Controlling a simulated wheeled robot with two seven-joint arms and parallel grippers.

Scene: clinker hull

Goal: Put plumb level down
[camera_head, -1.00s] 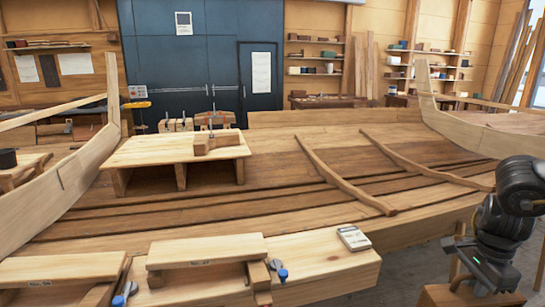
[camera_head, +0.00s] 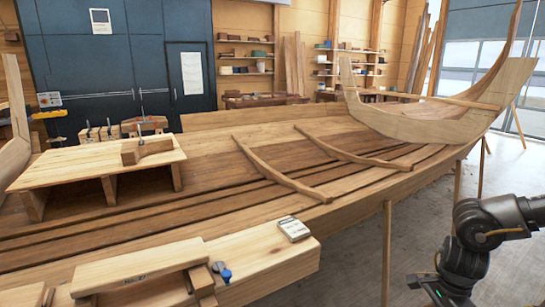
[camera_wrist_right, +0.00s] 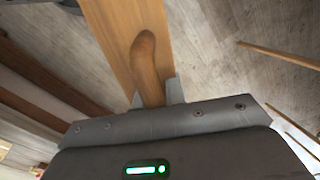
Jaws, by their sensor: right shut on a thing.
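My right gripper (camera_wrist_right: 158,95) is shut on a brown wooden piece with a rounded, curved end (camera_wrist_right: 147,60), which I take to be the plumb level. A paler flat board (camera_wrist_right: 116,28) shows right behind it in the right wrist view; I cannot tell whether they are one piece. In the head view my right arm comes in at the lower right, beside the hull, with its wrist low (camera_head: 440,288). Its fingertips and the held piece are cut off by the bottom edge there. My left gripper is not in view.
The clinker hull (camera_head: 230,180) fills the middle. A plank bench (camera_head: 255,262) in front holds a small labelled box-like thing (camera_head: 294,229) and a blue-knobbed clamp (camera_head: 224,273). A small wooden platform (camera_head: 85,165) stands left. Thin props (camera_head: 387,255) stand on the floor at right.

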